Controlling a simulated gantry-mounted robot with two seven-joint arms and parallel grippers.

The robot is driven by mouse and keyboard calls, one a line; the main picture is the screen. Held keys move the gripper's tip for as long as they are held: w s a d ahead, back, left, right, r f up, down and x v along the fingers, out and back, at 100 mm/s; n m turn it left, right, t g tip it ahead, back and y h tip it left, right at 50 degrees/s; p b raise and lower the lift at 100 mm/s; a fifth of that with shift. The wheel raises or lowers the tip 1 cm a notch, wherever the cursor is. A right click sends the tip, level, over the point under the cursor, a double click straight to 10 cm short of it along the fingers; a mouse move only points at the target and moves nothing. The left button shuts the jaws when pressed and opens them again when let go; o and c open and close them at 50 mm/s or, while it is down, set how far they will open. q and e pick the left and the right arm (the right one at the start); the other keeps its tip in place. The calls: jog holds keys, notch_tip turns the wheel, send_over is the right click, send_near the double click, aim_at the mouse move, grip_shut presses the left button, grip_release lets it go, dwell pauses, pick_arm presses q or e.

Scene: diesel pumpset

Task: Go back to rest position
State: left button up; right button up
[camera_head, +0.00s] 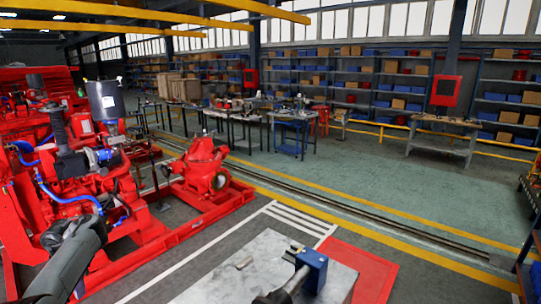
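My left arm comes in from the lower left, and my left gripper (72,228) is at its dark end, in front of the red diesel pumpset (75,165). Its fingers are too dark and small to tell open from shut, and I see nothing clearly held. The pumpset has a red engine with blue hoses and a red pump (205,168) on a red base frame (185,232).
Workbenches (290,120) and shelves stand behind. The green floor (370,185) is clear.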

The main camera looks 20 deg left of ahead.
pick_arm(q)
jog(key=w+a+f+m+y, duration=0.1)
jog(key=a+f+m+y, duration=0.2)
jog(key=a+m, duration=0.15)
jog(key=w+d+f+m+t+y, duration=0.1)
jog(key=d+f+m+t+y, duration=0.3)
jog(key=d+m, duration=0.8)
jog(key=s+d+f+m+h, duration=0.1)
jog(key=s+d+f+m, duration=0.2)
jog(key=s+d+m, duration=0.35)
jog(key=s+d+f+m+h, duration=0.2)
jog(key=s+d+f+m, duration=0.1)
jog(key=d+m, duration=0.5)
jog(key=s+d+f+m+h, duration=0.1)
jog(key=s+d+f+m, duration=0.3)
jog(key=d, duration=0.5)
jog(key=s+d+r+m+h, duration=0.1)
jog(key=s+d+m+h, duration=0.15)
jog(key=s+d, duration=0.45)
jog(key=s+d+r+m+h, duration=0.1)
jog(key=s+d+m+h, duration=0.15)
jog(key=d, duration=0.85)
notch_tip(320, 180, up, 15)
jog(key=n+p, duration=0.1)
jog(key=p, duration=1.3)
jog(key=shift+s+d+p, duration=0.25)
jog(key=shift+d+p, duration=0.05)
jog(key=shift+d, duration=0.05)
